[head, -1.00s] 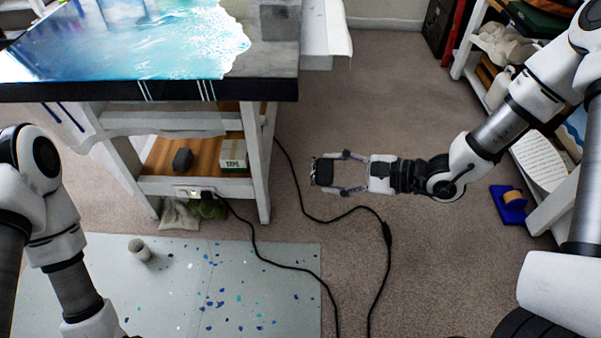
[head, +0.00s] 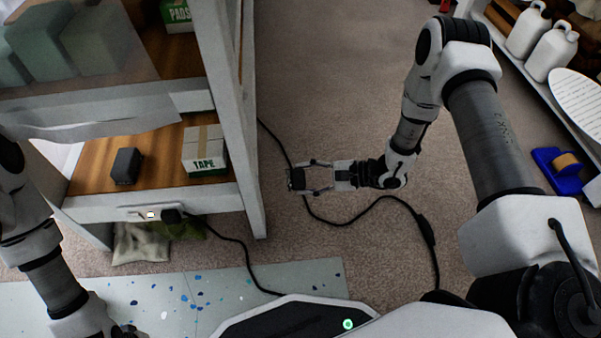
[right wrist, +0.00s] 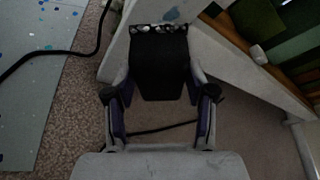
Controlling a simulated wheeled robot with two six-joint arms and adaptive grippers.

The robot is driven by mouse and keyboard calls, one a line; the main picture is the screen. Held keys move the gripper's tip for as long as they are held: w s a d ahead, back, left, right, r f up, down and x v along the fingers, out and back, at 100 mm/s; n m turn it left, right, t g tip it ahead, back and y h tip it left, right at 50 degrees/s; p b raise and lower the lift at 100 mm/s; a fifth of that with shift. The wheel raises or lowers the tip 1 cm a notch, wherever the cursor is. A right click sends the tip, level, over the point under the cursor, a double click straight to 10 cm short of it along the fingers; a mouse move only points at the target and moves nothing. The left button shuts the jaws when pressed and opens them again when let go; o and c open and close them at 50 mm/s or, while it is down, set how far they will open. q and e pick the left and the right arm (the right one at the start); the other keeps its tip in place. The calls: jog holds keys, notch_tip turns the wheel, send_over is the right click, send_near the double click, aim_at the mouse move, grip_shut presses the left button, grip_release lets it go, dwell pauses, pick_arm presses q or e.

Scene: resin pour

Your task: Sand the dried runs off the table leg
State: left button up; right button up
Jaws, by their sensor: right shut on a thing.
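My right gripper (head: 308,178) is shut on a dark block (head: 297,179), which looks like a sanding block. The block also shows between the fingers in the right wrist view (right wrist: 158,66). The white table leg (head: 246,150) stands to the left of the block in the head view, with a gap between them. In the right wrist view the leg (right wrist: 118,52) is just beyond the block, and a bluish-grey patch (right wrist: 172,14) shows on white wood there. My left gripper (head: 127,332) is at the bottom edge, mostly cut off.
The table's lower shelf (head: 90,178) holds a tape box (head: 204,150) and a small dark block (head: 126,165). A black cable (head: 365,210) runs across the carpet from a power strip (head: 150,214). A speckled mat (head: 240,280) lies in front. White jugs (head: 550,50) stand at right.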

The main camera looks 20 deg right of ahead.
jog(key=shift+a+r, duration=0.15)
jog(key=shift+a, duration=0.25)
jog(key=shift+w+a+b, duration=0.2)
jog(key=shift+w+a, duration=0.05)
jog(key=shift+a, duration=0.55)
jog(key=shift+w+a+b, duration=0.15)
jog(key=shift+w+a, duration=0.05)
jog(key=shift+a, duration=0.55)
jog(key=shift+w+a+b, duration=0.2)
jog(key=shift+w+a, duration=0.05)
jog(key=shift+a, duration=0.55)
jog(key=shift+w+a, duration=0.25)
jog(key=shift+a, duration=0.75)
jog(key=shift+w+a+r+b, duration=0.1)
jog(key=shift+w+b, duration=0.1)
jog(key=shift+b, duration=0.2)
jog(key=shift+s+a, duration=0.1)
jog(key=shift+s, duration=0.1)
jog(key=shift+c, duration=0.5)
